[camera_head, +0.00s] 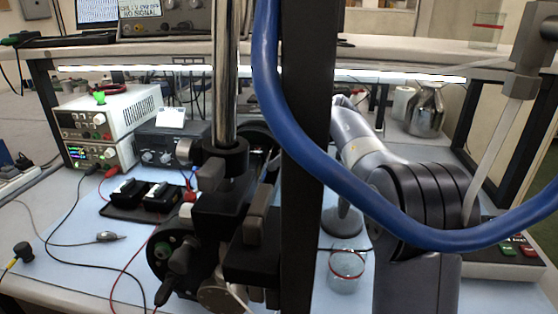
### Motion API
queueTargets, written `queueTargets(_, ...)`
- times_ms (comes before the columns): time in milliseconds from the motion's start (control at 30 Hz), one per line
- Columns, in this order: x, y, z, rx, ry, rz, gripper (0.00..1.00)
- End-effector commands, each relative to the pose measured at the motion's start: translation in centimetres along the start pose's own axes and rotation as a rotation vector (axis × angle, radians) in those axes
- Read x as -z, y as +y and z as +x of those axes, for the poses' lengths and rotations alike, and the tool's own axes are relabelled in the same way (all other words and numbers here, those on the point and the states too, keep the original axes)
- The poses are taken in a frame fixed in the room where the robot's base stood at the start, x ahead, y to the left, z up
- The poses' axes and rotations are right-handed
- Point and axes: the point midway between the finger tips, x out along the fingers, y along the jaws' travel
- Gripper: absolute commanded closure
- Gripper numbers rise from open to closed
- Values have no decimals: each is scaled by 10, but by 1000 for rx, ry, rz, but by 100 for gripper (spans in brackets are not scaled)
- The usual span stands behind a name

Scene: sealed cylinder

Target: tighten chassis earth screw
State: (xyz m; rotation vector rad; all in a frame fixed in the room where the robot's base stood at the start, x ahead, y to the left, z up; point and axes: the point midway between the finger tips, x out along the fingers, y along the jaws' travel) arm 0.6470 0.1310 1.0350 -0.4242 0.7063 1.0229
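I cannot make out any chassis earth screw or a screwdriver in this view. A white bench instrument (115,117) with knobs and leads stands at the left of the bench. A darker boxy instrument (160,147) stands beside it; no screw on either is clear enough to tell. My grey arm (362,150) reaches over the right half of the bench, with a black ringed joint near the camera. My gripper does not show; the middle of the view is hidden behind dark uprights and a blue hose.
The pale blue mat (65,215) has bare room at front left, crossed by cables and a small grey-tipped probe (106,237). A black tray (145,203) holds dark blocks. A red-rimmed glass (346,275) stands below my arm. A metal flask (426,110) stands behind.

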Motion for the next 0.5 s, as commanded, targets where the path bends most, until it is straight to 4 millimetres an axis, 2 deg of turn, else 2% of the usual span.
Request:
queueTargets(33,0,0,0,0,0,0,79)
queueTargets(267,0,0,0,0,0,0,98)
queueTargets(500,-2,3,-2,50,1,51,98)
